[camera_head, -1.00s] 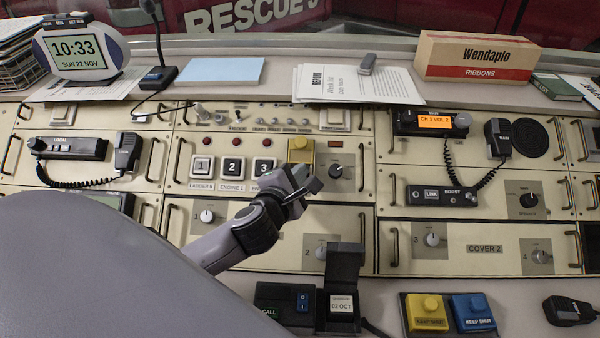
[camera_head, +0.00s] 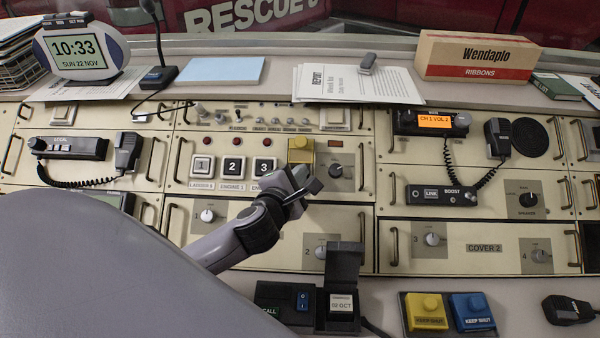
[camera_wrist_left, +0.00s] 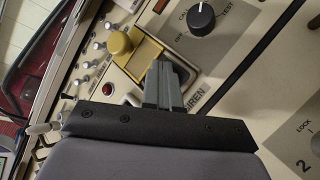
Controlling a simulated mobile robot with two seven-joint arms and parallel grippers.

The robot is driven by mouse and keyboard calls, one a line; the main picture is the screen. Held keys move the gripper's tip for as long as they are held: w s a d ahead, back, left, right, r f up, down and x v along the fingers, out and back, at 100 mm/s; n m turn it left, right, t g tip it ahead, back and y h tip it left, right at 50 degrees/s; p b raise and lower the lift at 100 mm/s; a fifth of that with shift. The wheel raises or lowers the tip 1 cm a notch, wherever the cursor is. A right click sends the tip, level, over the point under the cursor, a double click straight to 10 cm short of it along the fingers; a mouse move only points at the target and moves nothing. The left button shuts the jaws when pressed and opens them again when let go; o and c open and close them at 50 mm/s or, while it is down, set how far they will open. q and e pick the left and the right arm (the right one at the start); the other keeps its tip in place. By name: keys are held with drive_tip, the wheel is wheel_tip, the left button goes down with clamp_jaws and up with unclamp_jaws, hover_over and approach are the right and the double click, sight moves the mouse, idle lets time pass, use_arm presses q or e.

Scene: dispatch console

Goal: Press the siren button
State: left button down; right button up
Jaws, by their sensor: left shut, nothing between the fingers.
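The "SIREN" label (camera_wrist_left: 193,96) shows in the left wrist view, beside a yellow housing (camera_wrist_left: 146,52) with a round yellow knob (camera_wrist_left: 120,43). The same yellow housing (camera_head: 301,151) is on the console panel in the head view, right of the numbered buttons. My left gripper (camera_head: 301,177) is shut and empty, just below the housing in the head view. Its fingers (camera_wrist_left: 163,72) overlap the lower part of the housing in the left wrist view and hide what is there. Whether they touch it I cannot tell. My right gripper is not in view.
A black rotary knob (camera_head: 336,170) sits right of the gripper. Square buttons (camera_head: 233,166) lie to its left. An upright dark flap (camera_head: 345,262) stands below on the desk, near yellow (camera_head: 427,311) and blue (camera_head: 472,311) buttons. Metal handles project from the panels.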

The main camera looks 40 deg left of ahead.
use_arm(q)
drive_tip(key=shift+w+a+f, duration=0.1)
drive_tip(key=shift+a+f, duration=0.05)
drive_tip(key=shift+f, duration=0.25)
idle(0.6)
drive_tip(key=shift+r, duration=0.1)
drive_tip(key=shift+s+d+r+p, duration=0.25)
drive_tip(key=shift+s+r+p, duration=0.2)
drive_tip(key=shift+r+p, duration=0.6)
drive_tip(key=shift+f, duration=0.25)
drive_tip(key=r, duration=0.1)
drive_tip(key=s+d+r, duration=0.1)
drive_tip(key=s+r+p, duration=0.1)
drive_tip(key=r, duration=0.1)
drive_tip(key=shift+s+d+r, duration=0.1)
drive_tip(key=shift+s+d, duration=0.05)
drive_tip(key=shift+d, duration=0.1)
